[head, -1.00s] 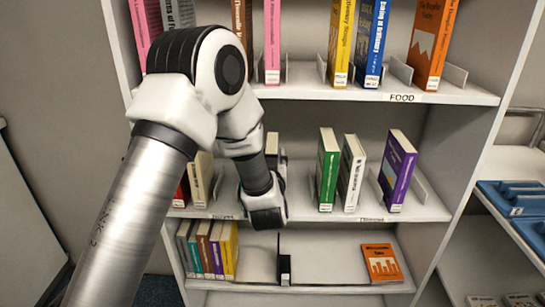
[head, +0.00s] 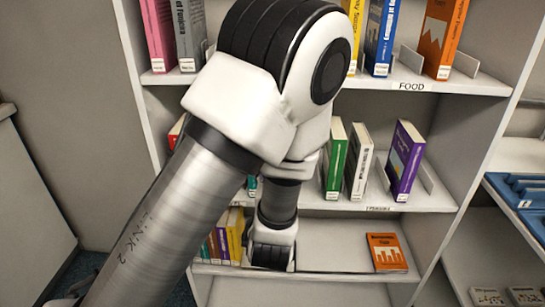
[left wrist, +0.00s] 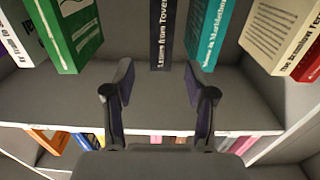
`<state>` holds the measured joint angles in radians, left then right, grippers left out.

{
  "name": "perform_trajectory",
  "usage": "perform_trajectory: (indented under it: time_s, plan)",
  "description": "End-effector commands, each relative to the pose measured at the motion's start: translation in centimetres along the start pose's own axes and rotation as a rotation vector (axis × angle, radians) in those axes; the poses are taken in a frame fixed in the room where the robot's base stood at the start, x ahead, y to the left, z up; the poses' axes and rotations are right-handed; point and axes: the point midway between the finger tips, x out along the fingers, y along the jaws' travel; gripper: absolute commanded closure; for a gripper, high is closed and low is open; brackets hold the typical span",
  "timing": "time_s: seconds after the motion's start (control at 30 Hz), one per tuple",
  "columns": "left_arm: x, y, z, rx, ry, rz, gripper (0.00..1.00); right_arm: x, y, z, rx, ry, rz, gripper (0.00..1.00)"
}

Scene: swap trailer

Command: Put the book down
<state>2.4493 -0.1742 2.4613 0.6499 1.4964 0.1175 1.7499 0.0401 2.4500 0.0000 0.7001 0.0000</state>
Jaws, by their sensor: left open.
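My left gripper (left wrist: 160,76) is open in the left wrist view. Its two fingers are spread apart with nothing between them. A dark book (left wrist: 162,32) with white spine lettering stands just beyond the fingertips, in line with the gap. Whether a finger touches it cannot be told. A teal book (left wrist: 208,32) stands beside it, and a green book (left wrist: 75,30) is on its other side. In the head view my left arm covers the gripper and the dark book. The green book also shows there (head: 335,160). My right gripper is in neither view.
A white bookcase fills the head view. A white book (head: 360,160) and a purple book (head: 404,160) stand on the middle shelf. Blue trays (head: 520,190) are at the right.

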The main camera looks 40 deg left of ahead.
Motion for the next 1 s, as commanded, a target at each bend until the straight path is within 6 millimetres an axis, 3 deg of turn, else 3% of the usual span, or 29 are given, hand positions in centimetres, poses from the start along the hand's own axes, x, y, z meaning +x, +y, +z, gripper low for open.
perform_trajectory:
  time_s: [0.07, 0.13, 0.17, 0.23, 0.3, 0.4, 0.5, 0.6, 0.67, 0.9, 1.0]
  plan:
    - [-0.3, 0.1, 2.4, 0.017, -0.069, 0.015, 0.44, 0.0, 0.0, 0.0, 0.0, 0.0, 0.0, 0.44]
    - [-0.8, 0.2, 7.0, 0.05, -0.204, 0.046, 0.44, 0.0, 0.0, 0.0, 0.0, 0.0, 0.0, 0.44]
    - [-1.3, 0.2, 9.6, 0.069, -0.283, 0.066, 0.44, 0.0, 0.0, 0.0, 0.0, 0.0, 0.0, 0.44]
    - [-3.6, -0.1, 16.8, 0.127, -0.508, 0.121, 0.44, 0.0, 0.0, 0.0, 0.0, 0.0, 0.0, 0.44]
    - [-7.7, -1.0, 24.1, 0.192, -0.76, 0.183, 0.44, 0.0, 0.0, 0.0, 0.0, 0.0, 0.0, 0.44]
    - [-15.1, -3.2, 32.2, 0.28, -1.1, 0.271, 0.44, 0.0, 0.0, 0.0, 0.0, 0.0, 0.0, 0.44]
    - [-21.9, -5.6, 36.5, 0.346, -1.359, 0.344, 0.44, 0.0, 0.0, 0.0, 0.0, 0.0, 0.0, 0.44]
    - [-25.7, -7.1, 38.2, 0.382, -1.498, 0.387, 0.44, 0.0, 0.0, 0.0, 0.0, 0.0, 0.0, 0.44]
    - [-26.6, -7.4, 38.5, 0.391, -1.529, 0.4, 0.44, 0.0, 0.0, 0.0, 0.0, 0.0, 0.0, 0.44]
    - [-26.6, -7.4, 38.4, 0.392, -1.532, 0.402, 0.44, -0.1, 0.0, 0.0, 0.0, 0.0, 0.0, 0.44]
    - [-26.6, -7.4, 37.0, 0.392, -1.53, 0.401, 0.44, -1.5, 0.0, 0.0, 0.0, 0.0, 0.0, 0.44]
